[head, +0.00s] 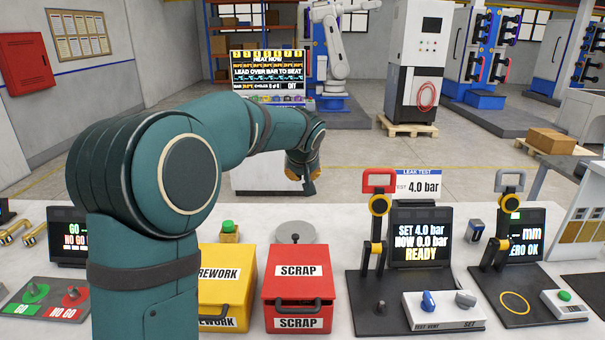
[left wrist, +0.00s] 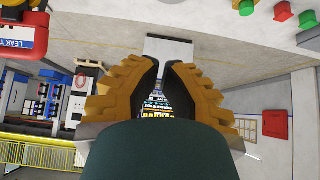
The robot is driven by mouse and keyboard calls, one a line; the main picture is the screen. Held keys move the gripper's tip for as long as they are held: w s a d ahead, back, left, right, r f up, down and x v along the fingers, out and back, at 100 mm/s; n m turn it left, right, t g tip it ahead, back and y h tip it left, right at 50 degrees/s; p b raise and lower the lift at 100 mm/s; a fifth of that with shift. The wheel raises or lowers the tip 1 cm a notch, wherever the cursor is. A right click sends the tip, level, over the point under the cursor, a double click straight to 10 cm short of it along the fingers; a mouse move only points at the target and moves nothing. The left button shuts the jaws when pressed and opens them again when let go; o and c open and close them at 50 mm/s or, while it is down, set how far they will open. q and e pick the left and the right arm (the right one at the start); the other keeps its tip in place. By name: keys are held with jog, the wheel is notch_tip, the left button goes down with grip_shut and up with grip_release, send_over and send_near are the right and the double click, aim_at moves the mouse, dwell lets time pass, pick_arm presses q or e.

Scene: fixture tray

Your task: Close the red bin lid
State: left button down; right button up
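The red bin (head: 270,318), labelled SCRAP, stands on the white workbench in the head view. Its red lid (head: 299,256) lies over the top, with a dark handle (head: 299,303) at its front edge; I see no clear gap under it. My left gripper (head: 308,190) is in the air beyond the bin and above it in the picture, apart from the lid. In the left wrist view its two ochre fingers (left wrist: 162,75) stand apart, with nothing held between them. My right gripper is in neither view.
A yellow REWORK bin (head: 222,284) stands left of the red bin, partly behind my left arm. A grey round object (head: 295,232) is behind the red bin. The leak test stand (head: 415,243) is to the right. GO and NO GO buttons (head: 37,293) are at left.

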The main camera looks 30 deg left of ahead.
pick_arm(q)
notch_tip(320, 180, up, 4)
jog(key=p, duration=0.4)
jog(key=s+d+f+b, duration=0.4)
jog(key=s, duration=0.3)
jog(key=shift+f, duration=0.35)
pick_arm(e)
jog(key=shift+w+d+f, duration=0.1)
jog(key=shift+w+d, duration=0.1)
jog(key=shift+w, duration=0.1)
pick_arm(q)
jog(key=shift+w, duration=0.1)
jog(key=shift+f, duration=0.1)
